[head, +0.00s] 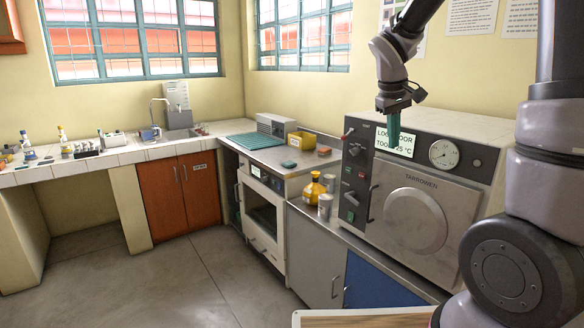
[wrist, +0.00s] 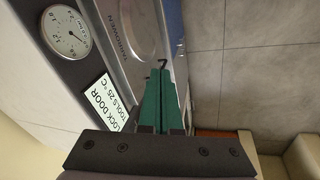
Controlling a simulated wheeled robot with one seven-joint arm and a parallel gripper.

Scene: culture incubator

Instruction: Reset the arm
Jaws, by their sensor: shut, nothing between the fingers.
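My gripper (head: 394,128) hangs from my raised arm in the upper right of the head view, in front of the control panel of the grey TAKROWEN machine (head: 415,221). Its green fingers point down and are shut with nothing between them. In the wrist view the green fingers (wrist: 163,100) lie together, with the machine's gauge (wrist: 66,31) and sign (wrist: 104,100) to their left. The fingertips look clear of the machine, though the exact gap cannot be told.
A yellow bottle (head: 314,188) and a pale can (head: 325,207) stand left of the machine. A sink bench (head: 70,168) lies farther back. The floor (head: 190,270) is clear.

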